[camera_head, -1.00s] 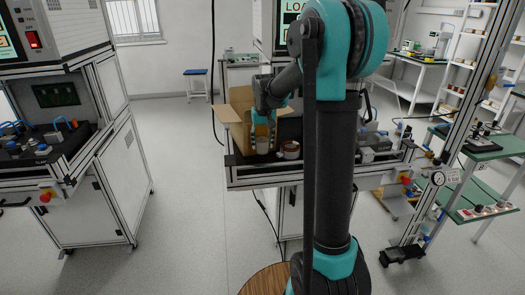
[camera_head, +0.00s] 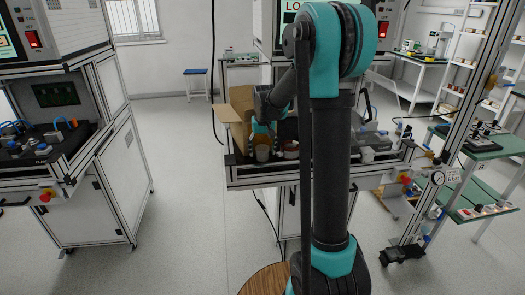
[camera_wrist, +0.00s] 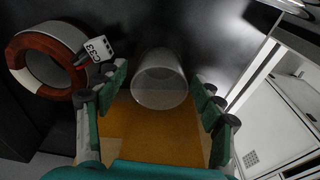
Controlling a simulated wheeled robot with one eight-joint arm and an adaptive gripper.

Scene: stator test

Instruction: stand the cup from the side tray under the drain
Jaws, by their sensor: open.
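A pale, translucent cup (camera_wrist: 160,82) shows in the wrist view, its round rim toward the camera. It also shows small in the head view (camera_head: 262,153), at the front of the middle bench. In the head view my gripper (camera_head: 262,138) points down at the cup. An amber-brown surface (camera_wrist: 150,128) lies between the fingers; I cannot tell whether it is the side tray. I cannot make out the drain.
A ring-shaped stator (camera_wrist: 38,62) with copper-red parts and a white numbered tag lies left of my fingers in the wrist view. An open cardboard box (camera_head: 238,104) stands behind the gripper. A white cup-like thing (camera_head: 367,154) stands farther right on the bench.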

